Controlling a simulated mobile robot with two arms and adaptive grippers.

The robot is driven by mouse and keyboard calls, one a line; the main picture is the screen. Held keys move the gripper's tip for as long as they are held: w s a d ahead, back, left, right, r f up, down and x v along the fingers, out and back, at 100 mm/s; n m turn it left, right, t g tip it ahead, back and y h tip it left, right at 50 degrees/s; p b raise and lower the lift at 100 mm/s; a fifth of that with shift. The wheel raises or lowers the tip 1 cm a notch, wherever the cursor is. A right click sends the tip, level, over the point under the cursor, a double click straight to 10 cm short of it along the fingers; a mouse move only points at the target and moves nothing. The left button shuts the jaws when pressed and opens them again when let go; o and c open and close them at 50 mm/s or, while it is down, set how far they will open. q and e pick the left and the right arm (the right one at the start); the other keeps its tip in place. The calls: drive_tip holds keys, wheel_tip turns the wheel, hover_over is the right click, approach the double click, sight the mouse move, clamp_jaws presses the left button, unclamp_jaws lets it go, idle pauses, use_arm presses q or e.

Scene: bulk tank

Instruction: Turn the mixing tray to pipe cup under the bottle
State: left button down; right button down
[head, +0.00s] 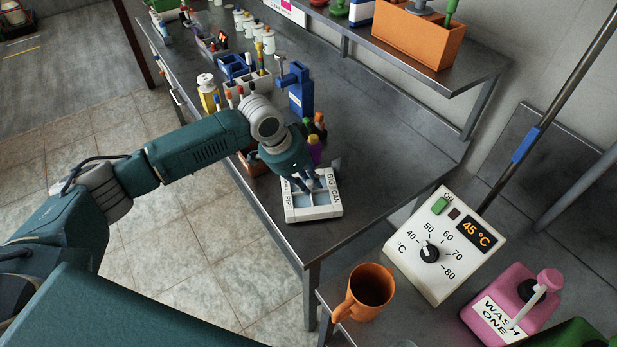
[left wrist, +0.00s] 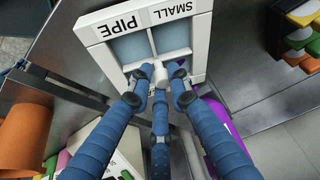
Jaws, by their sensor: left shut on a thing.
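The white mixing tray (head: 318,213) sits on the metal bench near its front end, with labels reading PIPE, SMALL, BIG and CAN around its rim. Its cups look pale blue inside. In the left wrist view the tray (left wrist: 196,60) shows PIPE and SMALL along its upper edge. My left gripper (head: 307,186) reaches down over the tray's middle. Its blue fingers (left wrist: 165,74) are shut on a white central knob (left wrist: 160,72). My right gripper is not in view.
Pens and a purple item (head: 314,150) stand close behind my left gripper. A yellow bottle (head: 208,95) stands farther left. An orange mug (head: 366,293), a temperature dial box (head: 440,250) and a pink WASH ONE jug (head: 510,302) stand at front right. Bare bench lies right of the tray.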

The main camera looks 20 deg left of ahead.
use_arm(q)
drive_tip(key=shift+w+a+r+m+h, duration=0.15)
drive_tip(key=shift+w+r+m, duration=0.1)
drive_tip(key=shift+m, duration=0.45)
drive_tip(key=shift+w+d+r+m+h, duration=0.1)
drive_tip(key=shift+w+r+m+h, duration=0.1)
drive_tip(key=shift+m, duration=0.5)
drive_tip(key=shift+g, duration=0.3)
drive_tip(key=c, duration=1.7)
unclamp_jaws()
drive_tip(key=shift+f, duration=0.1)
drive_tip(key=shift+s+f, duration=0.1)
drive_tip(key=shift+s, duration=0.05)
drive_tip(key=v, duration=1.2)
